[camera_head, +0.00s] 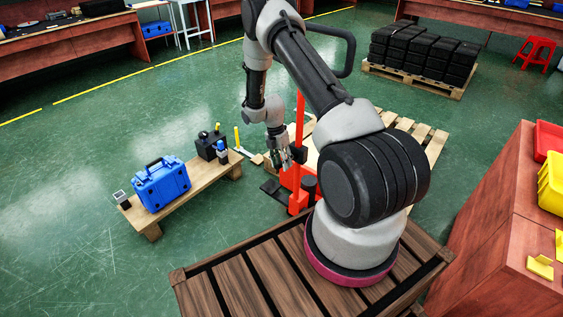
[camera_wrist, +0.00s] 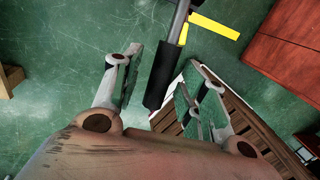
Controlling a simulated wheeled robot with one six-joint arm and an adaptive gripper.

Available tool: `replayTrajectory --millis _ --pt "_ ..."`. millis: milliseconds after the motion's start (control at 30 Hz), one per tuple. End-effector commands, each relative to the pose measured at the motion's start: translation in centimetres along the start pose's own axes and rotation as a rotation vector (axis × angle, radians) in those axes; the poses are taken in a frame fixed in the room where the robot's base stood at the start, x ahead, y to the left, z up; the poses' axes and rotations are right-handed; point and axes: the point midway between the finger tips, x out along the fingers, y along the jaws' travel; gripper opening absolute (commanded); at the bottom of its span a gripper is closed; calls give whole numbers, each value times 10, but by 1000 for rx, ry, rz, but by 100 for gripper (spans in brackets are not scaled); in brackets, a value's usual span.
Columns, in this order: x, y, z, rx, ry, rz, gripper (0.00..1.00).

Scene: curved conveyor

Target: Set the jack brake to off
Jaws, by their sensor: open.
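The red jack (camera_head: 298,193) stands on the green floor at the front of a wooden pallet, partly hidden behind my arm. My gripper (camera_head: 283,158) points down beside its upright red post. In the wrist view, my gripper (camera_wrist: 165,62) is open, with its fingers apart. A dark cylindrical grip (camera_wrist: 161,78) on a grey rod shows between the fingers; they are not closed on it. I cannot tell whether this grip is the brake lever, nor read the brake's setting.
A low wooden bench (camera_head: 206,180) with a blue case (camera_head: 161,186) and small black devices stands left of the jack. The wooden pallet (camera_head: 428,142) lies behind it. A reddish cabinet (camera_head: 490,235) is at right. Open green floor lies at left.

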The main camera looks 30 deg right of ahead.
Motion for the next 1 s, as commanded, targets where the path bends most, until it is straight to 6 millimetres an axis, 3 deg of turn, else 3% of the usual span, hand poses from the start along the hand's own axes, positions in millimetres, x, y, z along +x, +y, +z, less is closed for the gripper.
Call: replayTrajectory --millis 133,300,367,633,1000 --pt "0 0 0 0 0 0 39" --pt "0 0 0 0 0 0 8" --pt "0 0 0 0 0 0 0" --pt "-3 -1 3 -1 26 -3 0" --pt "-20 -4 11 -45 245 7 0"
